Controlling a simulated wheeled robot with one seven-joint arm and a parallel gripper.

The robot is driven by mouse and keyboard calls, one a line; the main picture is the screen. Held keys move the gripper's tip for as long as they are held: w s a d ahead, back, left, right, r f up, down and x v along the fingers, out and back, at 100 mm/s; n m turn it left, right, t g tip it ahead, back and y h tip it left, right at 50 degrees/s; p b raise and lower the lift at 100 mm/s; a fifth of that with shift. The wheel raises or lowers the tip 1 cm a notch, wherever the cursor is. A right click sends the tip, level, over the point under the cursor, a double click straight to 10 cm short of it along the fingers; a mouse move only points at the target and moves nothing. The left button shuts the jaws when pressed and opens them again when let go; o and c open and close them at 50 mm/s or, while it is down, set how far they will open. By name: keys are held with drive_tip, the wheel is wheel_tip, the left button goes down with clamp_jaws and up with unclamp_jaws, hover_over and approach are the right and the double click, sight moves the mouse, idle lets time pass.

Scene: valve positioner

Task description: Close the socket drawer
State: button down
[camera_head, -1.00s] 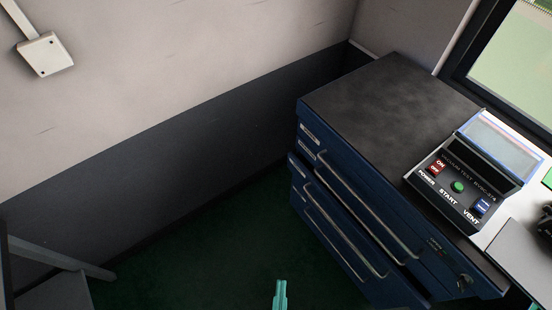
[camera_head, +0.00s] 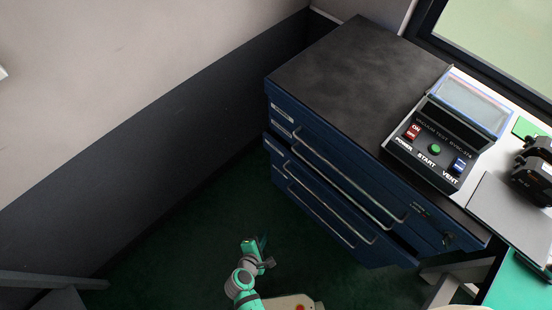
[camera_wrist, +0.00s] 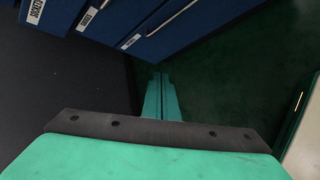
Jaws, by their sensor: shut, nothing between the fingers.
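A blue drawer cabinet (camera_head: 345,190) with several metal handles stands right of centre in the head view. A lower drawer front (camera_head: 335,215) sticks out a little from the face above it, with a dark gap at its right end. In the wrist view a label reading SOCKETS (camera_wrist: 35,12) is on the drawer front at top left, partly cut off. I cannot match it surely to the drawer that sticks out. My gripper (camera_head: 264,246) is low in front of the cabinet, apart from the drawers. Its fingers (camera_wrist: 160,78) are together and empty in the wrist view.
A control box (camera_head: 440,145) with buttons sits at the cabinet top's (camera_head: 350,70) right edge. A black device (camera_head: 535,170) lies further right. A dark-based wall (camera_head: 150,200) runs along the left. Green floor (camera_head: 200,230) between wall and cabinet is clear.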

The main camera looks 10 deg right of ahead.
drive_tip(key=w+r+n+t+h, duration=0.1)
drive_tip(key=w+r+n+h, duration=0.25)
drive_tip(key=w, duration=0.65)
drive_tip(key=n+t+h, duration=0.1)
drive_tip(key=n+h, duration=0.3)
drive_tip(key=h, duration=0.2)
approach(282, 153)
drive_tip(key=x, duration=0.5)
drive_tip(key=shift+s+d, duration=0.15)
drive_tip(key=shift+d, duration=0.1)
drive_tip(key=shift+w+d, duration=0.5)
